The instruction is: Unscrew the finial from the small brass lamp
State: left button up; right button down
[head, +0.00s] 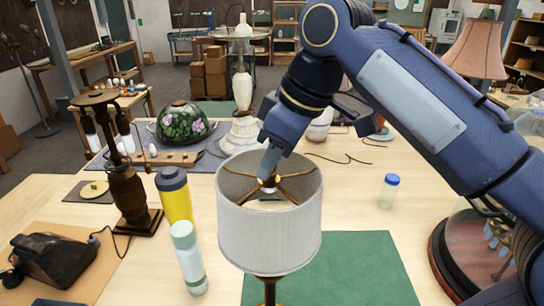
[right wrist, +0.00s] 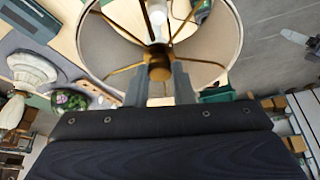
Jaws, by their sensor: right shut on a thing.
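The small brass lamp stands on the table with a white drum shade (head: 270,235), and a bit of its brass stem (head: 269,290) shows below. Brass spokes cross the top of the shade to a hub. My right gripper (head: 268,176) reaches down into the shade's open top, its fingertips at the hub. In the right wrist view, the gripper (right wrist: 160,85) is shut on the brass finial (right wrist: 160,66) at the middle of the spokes. A white bulb (right wrist: 157,14) shows beyond it inside the shade (right wrist: 212,40). My left gripper is in neither view.
A yellow bottle (head: 176,200) and a pale green bottle (head: 188,262) stand close left of the shade. A blue-capped jar (head: 389,192) stands to the right. A dark wooden lamp base (head: 131,195) is further left. A green mat (head: 350,275) lies under the lamp.

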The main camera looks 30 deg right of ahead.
jog(key=n+g, duration=0.1)
jog(key=n, duration=0.1)
jog(key=n+y, duration=0.1)
jog(key=n, duration=0.2)
jog(key=shift+w+d+g, duration=0.1)
jog(key=shift+w+g, duration=0.05)
jog(key=shift+g, duration=0.25)
jog(key=shift+r, duration=1.8)
